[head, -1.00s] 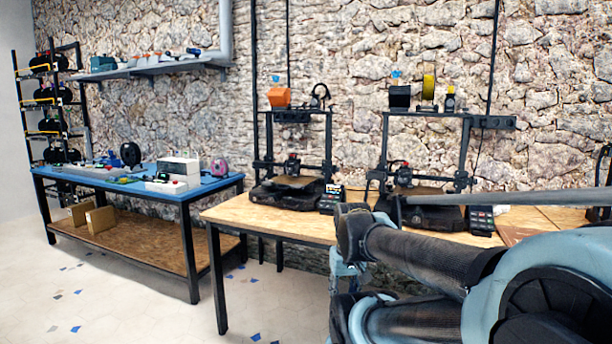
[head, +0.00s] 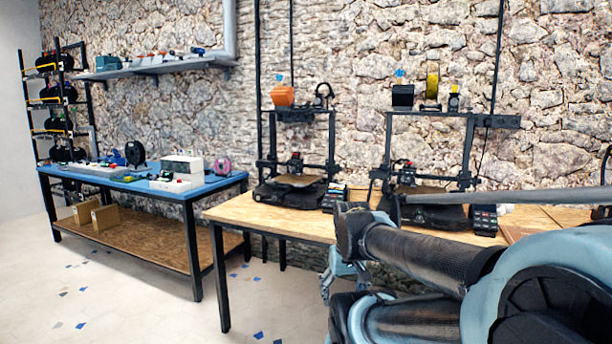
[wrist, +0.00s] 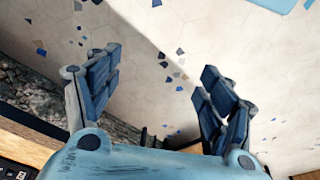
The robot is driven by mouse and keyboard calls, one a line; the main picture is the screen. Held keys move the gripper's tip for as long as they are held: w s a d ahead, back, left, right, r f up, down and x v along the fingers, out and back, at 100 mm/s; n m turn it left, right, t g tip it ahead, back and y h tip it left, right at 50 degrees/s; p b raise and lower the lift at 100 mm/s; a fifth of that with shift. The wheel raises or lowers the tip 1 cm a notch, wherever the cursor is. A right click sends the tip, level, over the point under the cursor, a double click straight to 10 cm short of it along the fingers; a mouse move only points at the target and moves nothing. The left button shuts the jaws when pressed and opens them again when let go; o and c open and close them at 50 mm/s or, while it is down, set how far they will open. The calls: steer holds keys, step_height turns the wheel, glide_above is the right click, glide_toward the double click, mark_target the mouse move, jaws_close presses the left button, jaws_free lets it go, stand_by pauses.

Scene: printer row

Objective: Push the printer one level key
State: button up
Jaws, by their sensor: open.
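Two black 3D printers stand on the wooden table in the head view: a left printer (head: 292,188) and a right printer (head: 432,216) partly hidden behind my arm. A dark control panel with keys (head: 334,197) sits at the left printer's right side; a similar panel (head: 484,220) sits by the right printer. I cannot tell which is printer one, and single keys are too small to make out. My gripper (wrist: 160,75) is open and empty in the wrist view, over the tiled floor. In the head view it (head: 338,272) hangs at the table's front edge, partly hidden by my arm.
The wooden table (head: 255,212) has bare room left of the left printer. A blue-topped bench (head: 215,188) with small items stands further left. In the wrist view, a dark panel corner (wrist: 14,170) and wood edge (wrist: 35,128) show at lower left.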

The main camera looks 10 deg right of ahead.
jaws_close()
stand_by(1.2)
